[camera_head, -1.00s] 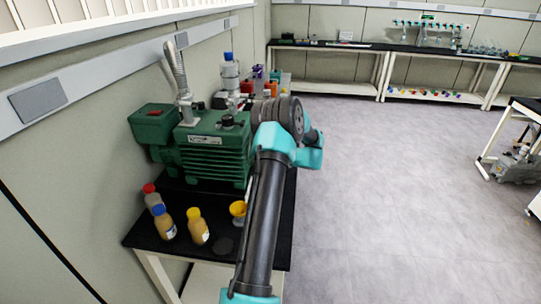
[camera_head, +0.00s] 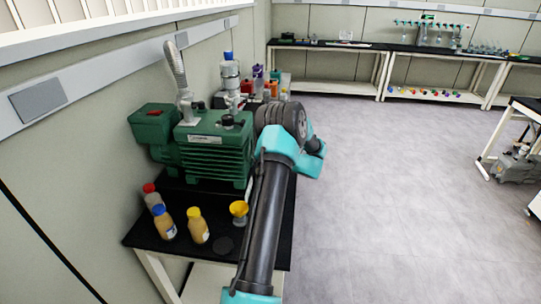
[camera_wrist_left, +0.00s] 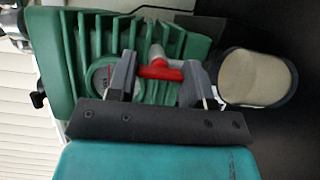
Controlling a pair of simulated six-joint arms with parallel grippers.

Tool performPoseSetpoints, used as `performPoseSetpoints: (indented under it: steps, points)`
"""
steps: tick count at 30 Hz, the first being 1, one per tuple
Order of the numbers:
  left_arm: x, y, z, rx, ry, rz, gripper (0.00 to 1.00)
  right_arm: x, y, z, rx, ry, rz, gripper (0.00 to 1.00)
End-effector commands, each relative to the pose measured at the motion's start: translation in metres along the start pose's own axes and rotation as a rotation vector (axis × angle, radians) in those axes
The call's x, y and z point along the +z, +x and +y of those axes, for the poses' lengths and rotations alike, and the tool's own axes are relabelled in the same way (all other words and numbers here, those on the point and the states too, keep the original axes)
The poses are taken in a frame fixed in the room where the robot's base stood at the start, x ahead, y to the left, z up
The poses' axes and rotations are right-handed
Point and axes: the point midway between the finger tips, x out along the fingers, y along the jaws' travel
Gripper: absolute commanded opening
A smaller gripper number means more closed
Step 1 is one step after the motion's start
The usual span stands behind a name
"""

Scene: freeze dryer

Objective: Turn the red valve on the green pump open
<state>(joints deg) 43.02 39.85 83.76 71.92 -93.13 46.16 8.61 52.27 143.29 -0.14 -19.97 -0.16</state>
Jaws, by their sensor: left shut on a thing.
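The green pump (camera_head: 213,150) stands on the black-topped bench in the head view, with a pale hose (camera_head: 180,85) rising from its top. The red valve (camera_wrist_left: 160,70) shows in the left wrist view against the pump's green fins (camera_wrist_left: 150,35), on a grey stem. My left gripper (camera_wrist_left: 158,78) is shut on the red valve, with a grey finger on each side of it. In the head view my left arm's wrist hides the gripper and the valve. My right gripper is in neither view.
A dark cylinder with a beige end (camera_wrist_left: 258,78) is right of the fingers in the wrist view.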

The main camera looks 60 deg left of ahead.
Motion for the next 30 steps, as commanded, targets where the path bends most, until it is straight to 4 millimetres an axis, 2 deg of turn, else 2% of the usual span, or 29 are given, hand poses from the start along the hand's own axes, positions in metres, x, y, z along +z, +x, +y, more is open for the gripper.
performPoseSetpoints:
  steps: [11,12,19,30]
  points:
    - [-0.0001,-0.0004,-0.0004,0.002,-0.006,0.000,0.23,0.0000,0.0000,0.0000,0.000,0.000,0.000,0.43]
    - [-0.0001,-0.0004,-0.0004,0.002,-0.006,0.000,0.50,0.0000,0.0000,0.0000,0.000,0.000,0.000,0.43]
    - [-0.0001,-0.0002,-0.0002,0.002,-0.006,0.000,0.72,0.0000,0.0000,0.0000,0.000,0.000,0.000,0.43]
    - [0.0002,-0.0046,-0.0001,0.002,-0.006,0.000,0.72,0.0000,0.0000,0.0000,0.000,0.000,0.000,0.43]
